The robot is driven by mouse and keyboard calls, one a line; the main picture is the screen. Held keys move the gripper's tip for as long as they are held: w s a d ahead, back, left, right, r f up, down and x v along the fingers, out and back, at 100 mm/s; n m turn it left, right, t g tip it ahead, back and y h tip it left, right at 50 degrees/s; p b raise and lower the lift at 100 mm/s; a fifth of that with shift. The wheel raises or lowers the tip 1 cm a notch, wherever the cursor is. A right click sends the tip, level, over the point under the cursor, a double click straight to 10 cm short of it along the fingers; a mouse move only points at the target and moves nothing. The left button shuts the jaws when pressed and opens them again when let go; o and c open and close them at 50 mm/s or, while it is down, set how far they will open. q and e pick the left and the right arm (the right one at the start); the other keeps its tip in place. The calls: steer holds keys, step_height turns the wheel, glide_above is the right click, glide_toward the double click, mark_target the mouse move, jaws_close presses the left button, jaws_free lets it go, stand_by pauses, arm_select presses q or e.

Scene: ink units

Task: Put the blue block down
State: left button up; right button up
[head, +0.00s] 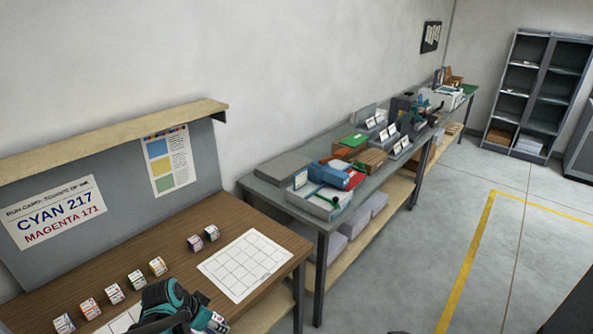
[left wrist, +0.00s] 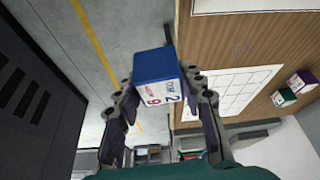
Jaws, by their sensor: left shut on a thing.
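The blue block (left wrist: 154,66) is held between the two fingers of my left gripper (left wrist: 160,88) in the left wrist view. Its blue face and a white label with red and blue print show. It appears above the floor and the table edge, with no contact with the table visible. In the head view my left gripper (head: 206,318) is at the bottom, over the front of the wooden table, and mostly hides the block. My right gripper is not in view.
Several small labelled blocks (head: 114,293) stand in a row on the wooden table (head: 215,219), with two more (head: 202,238) further back. A white gridded sheet (head: 245,263) lies clear at the right. A partly hidden sheet (head: 122,321) lies beside my arm. A cluttered grey bench (head: 262,188) stands beyond.

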arm_select(q)
steer(key=s+d+f+n+y+b, duration=0.1)
steer(key=d+f+n+y+b, duration=0.1)
steer(key=d+f+n+b, duration=0.2)
steer(key=shift+s+d+f+n+t, duration=0.2)
steer(key=shift+f+n+t, duration=0.2)
steer(key=shift+f+n, duration=1.15)
steer(key=shift+f+m, duration=0.2)
steer(key=shift+m, duration=0.05)
